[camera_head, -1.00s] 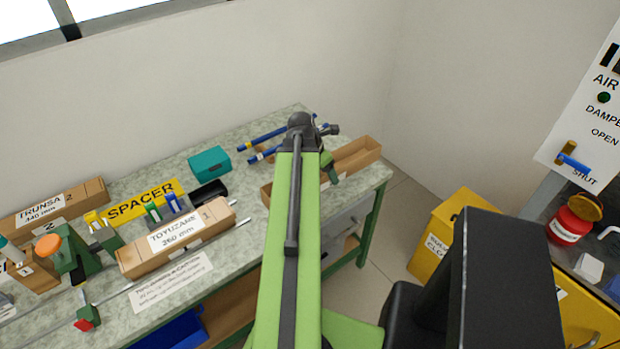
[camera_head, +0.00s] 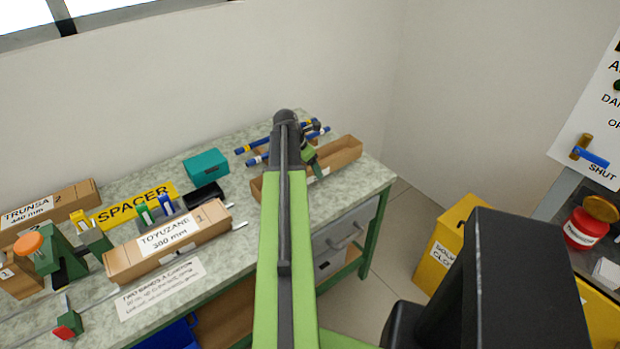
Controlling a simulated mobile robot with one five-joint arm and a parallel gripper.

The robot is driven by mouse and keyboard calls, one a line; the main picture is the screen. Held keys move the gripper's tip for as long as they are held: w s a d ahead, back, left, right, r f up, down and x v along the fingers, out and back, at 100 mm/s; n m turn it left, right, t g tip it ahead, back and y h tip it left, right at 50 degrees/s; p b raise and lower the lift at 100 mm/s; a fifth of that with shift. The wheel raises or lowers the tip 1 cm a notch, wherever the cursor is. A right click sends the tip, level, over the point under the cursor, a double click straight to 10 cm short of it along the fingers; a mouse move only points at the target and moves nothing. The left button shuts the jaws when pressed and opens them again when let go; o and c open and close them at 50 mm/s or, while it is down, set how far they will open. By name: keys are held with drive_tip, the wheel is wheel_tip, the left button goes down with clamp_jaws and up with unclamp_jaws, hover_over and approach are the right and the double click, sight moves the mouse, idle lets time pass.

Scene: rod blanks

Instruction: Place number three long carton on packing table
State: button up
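A long open brown carton (camera_head: 345,153) lies at the right end of the green-topped table (camera_head: 350,195), partly behind my arm. No number can be read on it. My gripper (camera_head: 312,160) is at or just above this carton, mostly hidden by my arm; I cannot tell whether its fingers are open or touch anything. A closed carton labelled TOYUZANE (camera_head: 168,242), with a 1 on its end, lies near the table's front edge. Another labelled TRUNSA (camera_head: 45,212), marked 2, lies at the back left. I see no carton marked 3.
Blue rods (camera_head: 262,142) lie behind the carton. A teal box (camera_head: 206,166), black tray (camera_head: 204,196) and yellow SPACER sign (camera_head: 136,203) stand mid-table. A green clamp (camera_head: 60,255) is at left. A yellow bin (camera_head: 440,245) stands on the floor at right.

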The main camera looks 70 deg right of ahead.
drive_tip(key=shift+f+b, duration=1.65)
drive_tip(key=shift+f, duration=0.45)
drive_tip(key=o, duration=1.4)
drive_tip(key=shift+r, duration=0.15)
drive_tip(key=shift+c, duration=0.2)
drive_tip(key=shift+r+p, duration=0.3)
drive_tip(key=shift+p, duration=0.15)
drive_tip(key=p+v, duration=1)
drive_tip(key=v, duration=0.1)
drive_tip(key=shift+r+p, duration=0.35)
drive_tip(key=shift+p, duration=0.05)
drive_tip(key=shift+a, duration=0.1)
